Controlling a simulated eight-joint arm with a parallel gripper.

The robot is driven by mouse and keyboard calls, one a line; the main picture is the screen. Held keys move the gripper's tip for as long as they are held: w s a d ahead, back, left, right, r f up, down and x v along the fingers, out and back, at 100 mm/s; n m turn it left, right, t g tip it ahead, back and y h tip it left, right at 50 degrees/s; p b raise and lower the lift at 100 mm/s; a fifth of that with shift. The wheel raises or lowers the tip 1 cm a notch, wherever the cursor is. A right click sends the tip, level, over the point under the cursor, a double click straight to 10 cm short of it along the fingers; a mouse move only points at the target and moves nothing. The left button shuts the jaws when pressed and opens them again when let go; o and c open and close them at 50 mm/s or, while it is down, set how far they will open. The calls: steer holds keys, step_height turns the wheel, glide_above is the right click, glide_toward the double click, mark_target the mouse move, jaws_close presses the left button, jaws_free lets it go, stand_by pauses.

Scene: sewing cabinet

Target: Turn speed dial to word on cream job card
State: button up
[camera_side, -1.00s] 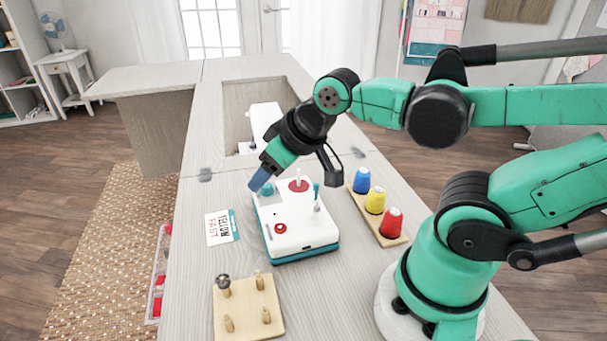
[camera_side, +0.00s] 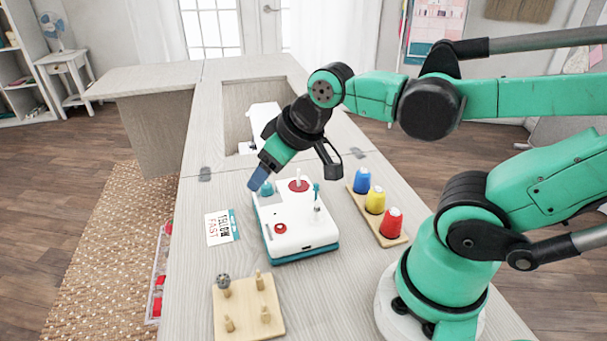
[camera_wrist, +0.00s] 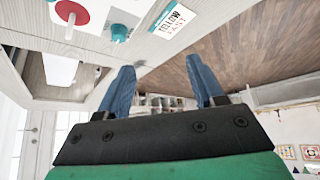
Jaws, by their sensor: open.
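The sewing machine (camera_side: 290,240) is a white box with a teal base on the table. Its teal speed dial (camera_side: 266,189) is at the far left corner of the top and also shows in the wrist view (camera_wrist: 119,33). The pale job card (camera_side: 219,229) lies left of the machine. It reads YELLOW in dark letters and FAST in red, and also shows in the wrist view (camera_wrist: 170,20). My gripper (camera_side: 259,179) has blue fingers, close to the dial in the side view. In the wrist view the fingers (camera_wrist: 160,65) are apart and empty, with the dial outside them.
Blue, yellow and red spools (camera_side: 375,200) stand on a wooden strip right of the machine. A wooden peg board (camera_side: 247,305) with a dark item on one peg is in front. A red-topped post (camera_side: 298,184) rises beside the dial. The table's left edge is near the card.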

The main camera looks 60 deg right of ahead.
mark_target(266, 185)
steer(key=w+d+f+n+g, duration=0.1)
steer(key=w+d+n+g, duration=0.1)
steer(key=n, duration=0.1)
steer(key=w+d+f+n+g, duration=0.1)
steer(key=w+d+n+g, duration=0.1)
steer(key=n, duration=0.1)
steer(key=w+d+f+n+g, duration=0.1)
steer(key=w+d+n+g, duration=0.1)
steer(key=n, duration=0.1)
steer(key=shift+w+d+n+g, duration=0.1)
steer(key=shift+d+n+g, duration=0.05)
steer(key=shift+n+g, duration=0.15)
steer(key=shift+f, duration=2.95)
jaws_close()
